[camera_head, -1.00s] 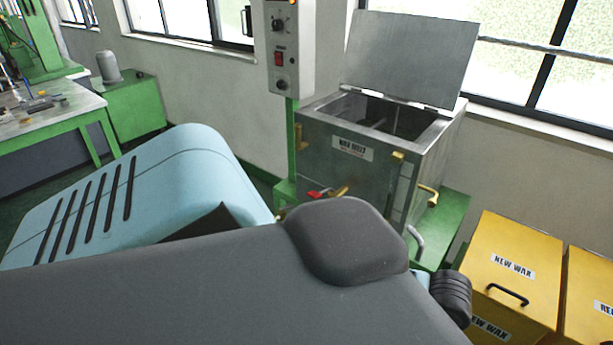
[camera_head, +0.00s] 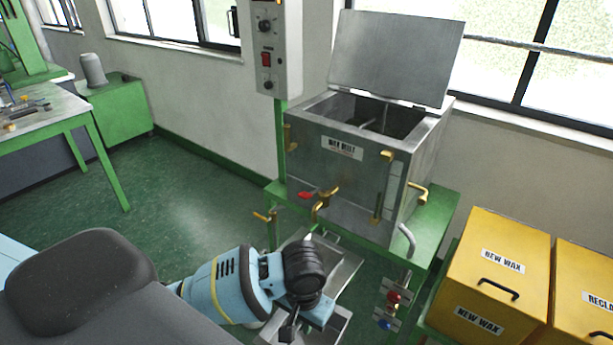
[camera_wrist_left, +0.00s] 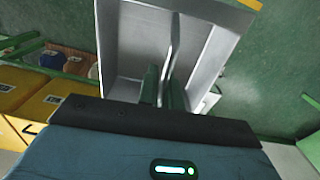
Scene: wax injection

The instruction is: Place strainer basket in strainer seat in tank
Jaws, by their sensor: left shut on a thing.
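The tank (camera_head: 345,185) is a steel box on a green stand, with its lid (camera_head: 395,55) raised. Its top is open and a bar crosses inside; I cannot make out the strainer seat. My left gripper (camera_head: 290,325) is low in front of the tank, below its rim. In the left wrist view, the gripper (camera_wrist_left: 163,88) is shut on the upright handle of a grey metal piece, which looks like the strainer basket (camera_wrist_left: 205,65). My right gripper is out of view.
A control box (camera_head: 277,45) on a green post stands left of the tank. Brass valves and handles (camera_head: 322,205) stick out of the tank's front. Yellow wax bins (camera_head: 500,275) stand at the right. A workbench (camera_head: 50,120) is at the far left, with clear green floor between.

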